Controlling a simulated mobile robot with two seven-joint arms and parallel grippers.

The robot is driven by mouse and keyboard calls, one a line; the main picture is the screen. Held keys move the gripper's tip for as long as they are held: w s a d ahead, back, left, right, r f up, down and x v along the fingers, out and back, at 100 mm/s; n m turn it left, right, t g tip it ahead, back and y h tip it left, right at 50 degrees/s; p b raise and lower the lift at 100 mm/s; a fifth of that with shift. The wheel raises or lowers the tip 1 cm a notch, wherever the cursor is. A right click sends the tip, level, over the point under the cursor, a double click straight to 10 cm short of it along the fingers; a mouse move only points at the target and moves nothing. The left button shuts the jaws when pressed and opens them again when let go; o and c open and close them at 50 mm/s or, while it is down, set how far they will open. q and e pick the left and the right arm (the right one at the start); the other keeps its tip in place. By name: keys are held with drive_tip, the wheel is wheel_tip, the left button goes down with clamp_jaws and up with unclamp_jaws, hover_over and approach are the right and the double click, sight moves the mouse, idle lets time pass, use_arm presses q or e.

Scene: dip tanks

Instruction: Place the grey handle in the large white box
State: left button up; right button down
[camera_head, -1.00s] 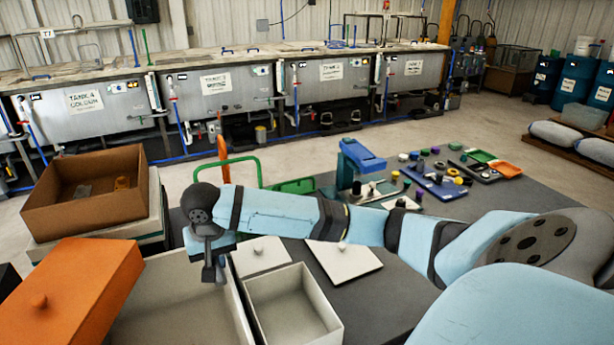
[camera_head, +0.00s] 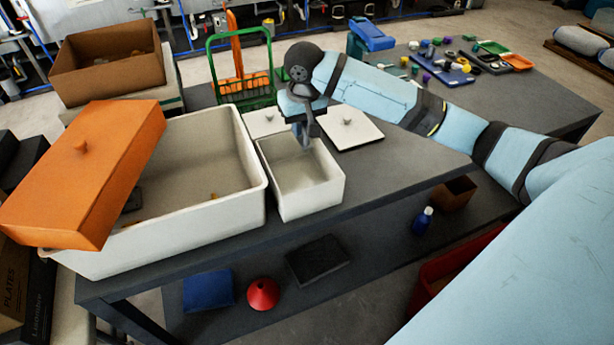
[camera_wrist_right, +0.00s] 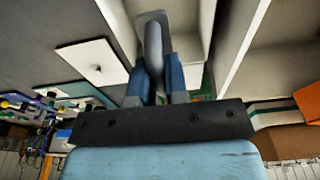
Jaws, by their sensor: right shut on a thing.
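The large white box (camera_head: 250,195) stands on the left of the dark table in the head view, and the orange lid (camera_head: 85,175) lies tilted across its left part. My right gripper (camera_head: 299,112) is shut on the grey handle (camera_head: 307,132), which hangs below it. In the head view the handle appears over the back of the smaller white box (camera_head: 325,195), right of the large box. In the right wrist view the handle (camera_wrist_right: 153,50) stands between the two blue fingers (camera_wrist_right: 157,82). My left gripper is not in view.
A brown box (camera_head: 110,85) stands behind the large box. A green wire basket (camera_head: 240,95) and a white lid with a knob (camera_head: 348,135) lie near my gripper. A blue bottle (camera_head: 422,220) and a red funnel (camera_head: 263,294) are on the lower shelf.

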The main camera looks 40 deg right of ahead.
wheel_tip(320, 180, down, 19)
drive_tip(key=shift+w+f, duration=0.1)
drive_tip(key=shift+f, duration=0.05)
idle(0.5)
drive_tip(key=c, duration=1.1)
unclamp_jaws()
drive_tip(key=shift+f, duration=0.1)
drive_tip(key=r, duration=0.4)
drive_tip(key=s+r, duration=0.1)
drive_tip(key=r, duration=0.7)
drive_tip(key=shift+s+a+r, duration=0.1)
drive_tip(key=shift+s+a, duration=0.1)
drive_tip(key=shift+s, duration=0.05)
drive_tip(key=shift+s, duration=0.1)
